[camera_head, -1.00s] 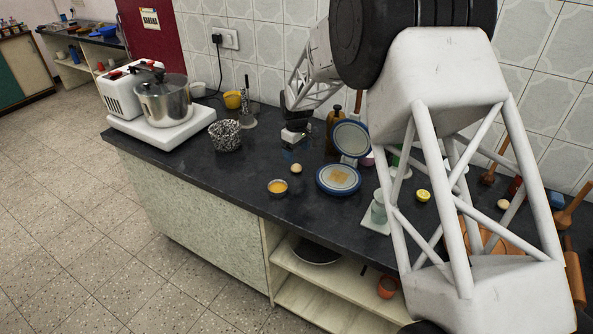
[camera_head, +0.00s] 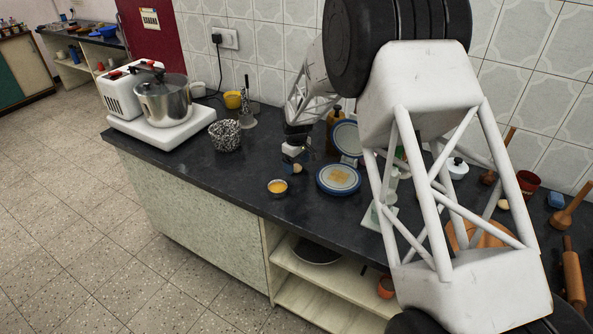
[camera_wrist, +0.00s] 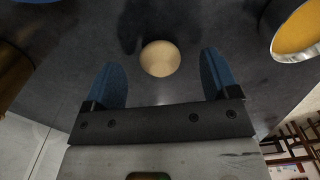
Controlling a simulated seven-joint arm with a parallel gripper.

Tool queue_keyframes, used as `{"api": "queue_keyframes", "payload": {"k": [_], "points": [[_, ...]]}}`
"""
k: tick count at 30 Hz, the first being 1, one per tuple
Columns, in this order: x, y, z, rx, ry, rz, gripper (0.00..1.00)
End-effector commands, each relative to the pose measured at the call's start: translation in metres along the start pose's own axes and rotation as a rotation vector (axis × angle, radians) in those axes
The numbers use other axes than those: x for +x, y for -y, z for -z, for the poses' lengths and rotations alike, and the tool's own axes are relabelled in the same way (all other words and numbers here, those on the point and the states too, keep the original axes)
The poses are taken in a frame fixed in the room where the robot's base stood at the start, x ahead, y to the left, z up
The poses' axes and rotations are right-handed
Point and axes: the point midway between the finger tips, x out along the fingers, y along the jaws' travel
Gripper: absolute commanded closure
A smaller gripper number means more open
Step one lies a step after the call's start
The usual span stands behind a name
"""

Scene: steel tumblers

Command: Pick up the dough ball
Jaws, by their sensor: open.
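The dough ball (camera_wrist: 160,58) is a small round beige ball on the dark counter. In the wrist view it lies between and just beyond the two blue fingertips of my gripper (camera_wrist: 164,78), which is open and empty. In the head view the dough ball (camera_head: 297,168) shows small, close beside my gripper (camera_head: 289,167), which has come down near the counter. The gripper's fingers are partly hard to make out there.
A small metal bowl with orange-yellow contents (camera_head: 277,188) stands in front of the ball; it shows at the wrist view's upper right (camera_wrist: 297,35). A blue-rimmed round press (camera_head: 339,191) stands open to the right. A speckled pot (camera_head: 225,147) is to the left.

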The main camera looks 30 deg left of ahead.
Motion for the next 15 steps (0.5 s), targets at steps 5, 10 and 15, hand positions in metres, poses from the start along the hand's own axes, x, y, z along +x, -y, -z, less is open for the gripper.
{"api": "queue_keyframes", "payload": {"k": [5,10,15], "points": [[0.014,0.0,0.0,0.0,0.0,-0.001,0.19],[0.016,0.0,0.0,0.0,-0.001,-0.001,0.19],[0.016,0.0,0.0,0.0,-0.001,-0.001,0.19]]}}
